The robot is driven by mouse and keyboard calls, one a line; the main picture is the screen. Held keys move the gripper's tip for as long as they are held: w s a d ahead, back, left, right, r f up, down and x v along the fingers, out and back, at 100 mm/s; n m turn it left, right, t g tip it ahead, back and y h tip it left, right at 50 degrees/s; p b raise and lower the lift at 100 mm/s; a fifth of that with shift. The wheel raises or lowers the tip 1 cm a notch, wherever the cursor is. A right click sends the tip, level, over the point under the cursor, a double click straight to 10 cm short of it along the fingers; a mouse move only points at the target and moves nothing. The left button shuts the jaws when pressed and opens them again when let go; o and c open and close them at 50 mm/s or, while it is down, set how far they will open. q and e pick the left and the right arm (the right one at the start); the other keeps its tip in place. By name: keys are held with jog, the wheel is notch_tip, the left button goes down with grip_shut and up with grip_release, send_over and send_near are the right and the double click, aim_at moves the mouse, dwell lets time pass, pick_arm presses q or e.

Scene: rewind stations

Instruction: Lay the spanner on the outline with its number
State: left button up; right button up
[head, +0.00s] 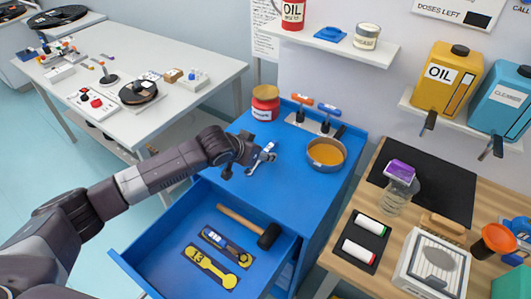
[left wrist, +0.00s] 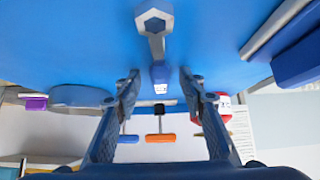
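A grey metal spanner (head: 263,156) is at the top of the blue cabinet (head: 290,185), just beyond my left gripper (head: 246,165). In the left wrist view the spanner (left wrist: 157,40) points away from the gripper. Its near end, with a small white label too blurred to read, is by the gap between the fingertips (left wrist: 160,86). The fingers are apart on both sides. In the open drawer (head: 150,258) lie two dark spanner outline plates. One has a yellow outline marked 13 (head: 210,269); the other plate's number (head: 227,241) is hard to read. My right gripper is not in view.
A hammer (head: 250,227) lies in the drawer beside the plates. A wooden bench (head: 350,225) is at the right.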

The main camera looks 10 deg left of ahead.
pick_arm(q)
grip_shut()
jog(key=shift+r, duration=0.15)
notch_tip(320, 180, up, 20)
jog(key=b, duration=0.3)
jog(key=s+a+r+n+y, duration=0.1)
jog(key=s+a+r+n, duration=0.1)
jog(key=s, duration=0.5)
jog(key=s+a+r+n+y, duration=0.2)
jog(key=s+a+r, duration=0.1)
jog(key=s, duration=0.5)
jog(key=shift+t+y, duration=0.3)
jog(key=shift+t, duration=0.1)
